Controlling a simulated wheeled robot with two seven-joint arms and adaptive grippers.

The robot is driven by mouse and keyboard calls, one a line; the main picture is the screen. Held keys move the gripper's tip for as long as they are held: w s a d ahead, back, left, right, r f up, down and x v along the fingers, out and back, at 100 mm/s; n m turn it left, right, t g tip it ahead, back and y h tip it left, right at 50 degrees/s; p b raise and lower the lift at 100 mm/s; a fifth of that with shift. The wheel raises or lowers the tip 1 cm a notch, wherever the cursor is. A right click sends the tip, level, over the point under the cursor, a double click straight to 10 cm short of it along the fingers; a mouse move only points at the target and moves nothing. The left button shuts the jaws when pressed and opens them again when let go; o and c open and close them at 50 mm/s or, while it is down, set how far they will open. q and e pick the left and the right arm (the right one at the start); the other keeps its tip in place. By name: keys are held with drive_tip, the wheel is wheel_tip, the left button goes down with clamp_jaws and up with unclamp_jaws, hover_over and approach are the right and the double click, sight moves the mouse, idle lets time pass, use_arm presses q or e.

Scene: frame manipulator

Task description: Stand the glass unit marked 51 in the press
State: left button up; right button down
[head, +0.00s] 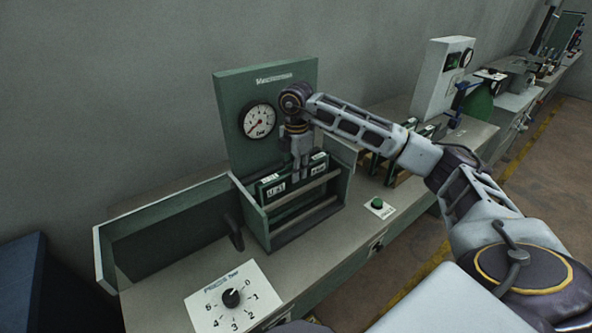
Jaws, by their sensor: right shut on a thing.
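The press (307,222) is a green open-topped box on the bench, with a tall green back panel (288,87) that carries a dial gauge. A dark green framed glass unit (286,192) stands about upright in the press opening. It has white labels along its top edge; the left one seems to end in 51, but it is small. My right gripper (300,176) points down over the press and is shut on the top edge of this unit. Whether the unit touches the press floor is hidden by the front bars. My left gripper is out of view.
A white dial panel (233,298) lies in front, and a green button (377,203) is right of the press. A dark lever (234,233) stands at its left side. More framed units (376,165) stand in a rack behind my right arm. A green-walled tray area (170,222) is at left.

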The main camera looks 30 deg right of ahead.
idle(0.5)
drive_tip(key=c, duration=1.3)
unclamp_jaws()
drive_tip(key=shift+o, duration=0.2)
drive_tip(key=shift+f, duration=0.1)
drive_tip(key=shift+f, duration=0.1)
wheel_tip(320, 180, up, 12)
